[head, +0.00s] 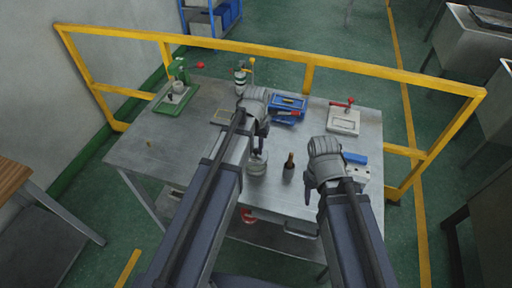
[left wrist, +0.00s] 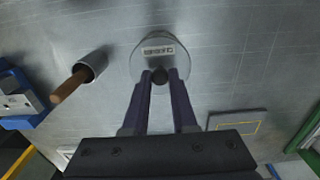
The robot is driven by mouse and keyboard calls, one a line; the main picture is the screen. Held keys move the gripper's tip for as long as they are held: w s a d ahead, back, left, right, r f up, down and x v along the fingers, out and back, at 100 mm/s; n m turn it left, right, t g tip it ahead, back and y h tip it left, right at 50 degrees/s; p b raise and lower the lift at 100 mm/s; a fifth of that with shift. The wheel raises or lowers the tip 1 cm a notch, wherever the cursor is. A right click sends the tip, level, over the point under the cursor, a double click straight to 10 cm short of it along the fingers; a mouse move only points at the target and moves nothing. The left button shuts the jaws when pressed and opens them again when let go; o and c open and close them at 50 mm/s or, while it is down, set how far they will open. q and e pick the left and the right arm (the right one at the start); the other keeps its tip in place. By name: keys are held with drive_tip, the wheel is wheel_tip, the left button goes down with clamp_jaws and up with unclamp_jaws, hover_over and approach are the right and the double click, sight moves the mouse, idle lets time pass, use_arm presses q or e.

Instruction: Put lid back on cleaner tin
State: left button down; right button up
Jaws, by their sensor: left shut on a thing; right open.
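The cleaner tin (head: 257,165) is a small grey cylinder on the metal table, partly beside my left forearm in the head view. In the left wrist view the tin (left wrist: 152,50) shows a pale label reading "CLEANER". My left gripper (head: 262,133) is shut on a small dark knob, the lid's handle (left wrist: 160,76), between its fingertips. The rest of the lid is hard to make out, and I cannot tell whether it touches the tin. My right gripper (head: 318,180) is open and empty over the table's right front part.
A holder with a brown wooden handle (head: 289,167) stands right of the tin. A yellow-outlined pad (left wrist: 238,122) lies near the left gripper. A blue tray (head: 288,108), a green press (head: 176,97) and a white red-handled device (head: 344,120) stand further back. The table's left side is mostly clear.

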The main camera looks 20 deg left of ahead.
use_arm(q)
drive_tip(key=shift+f+b, duration=1.35)
drive_tip(key=shift+f, duration=0.4)
use_arm(e)
drive_tip(key=shift+f, duration=1.75)
use_arm(q)
drive_tip(key=shift+f, duration=0.15)
use_arm(e)
drive_tip(key=shift+f, duration=0.15)
use_arm(q)
drive_tip(key=shift+c, duration=0.8)
unclamp_jaws()
use_arm(e)
drive_tip(key=shift+r, duration=0.2)
use_arm(q)
drive_tip(key=shift+r+p, duration=3.45)
drive_tip(key=shift+r, duration=0.1)
use_arm(e)
wheel_tip(320, 180, up, 7)
drive_tip(key=shift+f, duration=0.15)
use_arm(q)
drive_tip(key=shift+c, duration=0.2)
